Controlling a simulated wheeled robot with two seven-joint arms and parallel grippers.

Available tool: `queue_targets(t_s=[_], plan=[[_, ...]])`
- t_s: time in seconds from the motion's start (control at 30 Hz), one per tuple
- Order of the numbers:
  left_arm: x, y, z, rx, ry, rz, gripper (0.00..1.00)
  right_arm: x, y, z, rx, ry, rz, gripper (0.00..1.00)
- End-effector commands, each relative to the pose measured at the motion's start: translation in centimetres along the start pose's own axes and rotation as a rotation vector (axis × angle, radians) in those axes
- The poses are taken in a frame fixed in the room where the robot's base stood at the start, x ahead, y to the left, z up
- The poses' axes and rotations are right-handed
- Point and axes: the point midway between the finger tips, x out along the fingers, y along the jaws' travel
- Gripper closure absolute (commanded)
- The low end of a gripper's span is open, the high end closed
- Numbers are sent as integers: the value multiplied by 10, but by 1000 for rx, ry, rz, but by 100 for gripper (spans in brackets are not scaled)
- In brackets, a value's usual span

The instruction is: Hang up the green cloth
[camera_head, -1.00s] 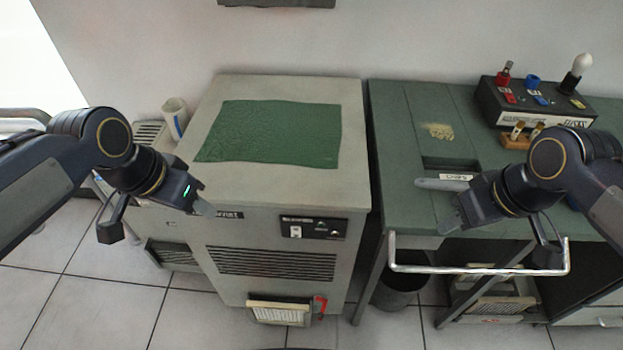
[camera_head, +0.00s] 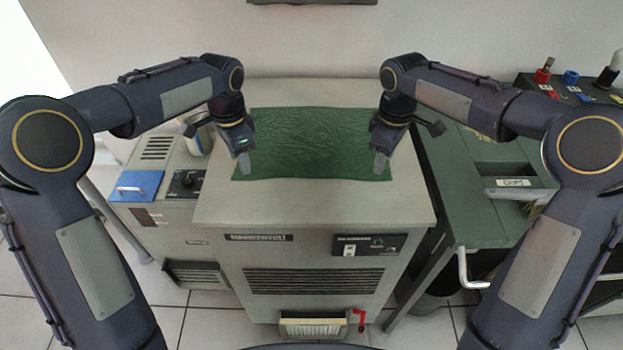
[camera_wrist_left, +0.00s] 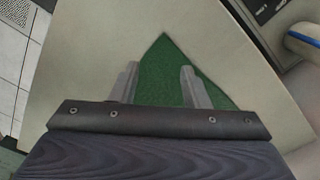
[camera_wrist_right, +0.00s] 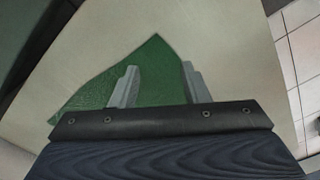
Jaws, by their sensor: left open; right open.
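The green cloth (camera_head: 312,143) lies spread flat on top of a grey cabinet (camera_head: 315,205). My left gripper (camera_head: 244,165) is open above the cloth's near left corner. In the left wrist view that corner of the cloth (camera_wrist_left: 165,70) shows between the two fingers. My right gripper (camera_head: 380,163) is open above the near right corner. In the right wrist view the cloth's corner (camera_wrist_right: 150,60) shows between and left of the fingers. I cannot tell whether the fingertips touch the cloth. No hook or rail for hanging is clearly in view.
A green workbench (camera_head: 480,205) with a metal bar stands to the right. A lower grey unit with a blue pad (camera_head: 137,186) and a black dial panel (camera_head: 186,183) stands left. A white wall is behind. A dark object (camera_head: 312,1) is cut off at the top edge.

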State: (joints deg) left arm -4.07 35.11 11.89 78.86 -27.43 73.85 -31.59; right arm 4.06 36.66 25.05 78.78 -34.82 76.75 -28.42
Motion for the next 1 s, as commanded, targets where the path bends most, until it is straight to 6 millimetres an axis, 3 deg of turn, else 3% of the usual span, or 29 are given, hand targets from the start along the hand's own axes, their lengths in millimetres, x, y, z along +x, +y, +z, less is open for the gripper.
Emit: queue_targets(t_s=[0.1, 0.3, 0.9, 1.0], plan=[[17, 0, 0, 0, -1, 2, 58, 17, 0, 0, -1, -2, -2, 58], [30, 0, 0, -1, 0, 0, 58, 30, 0, 0, 1, 0, 0, 58], [34, 0, 0, -1, 1, 0, 58, 35, 0, 0, 1, 0, 0, 58], [34, 0, 0, -1, 0, 0, 63, 35, 0, 0, 1, 1, 0, 64]])
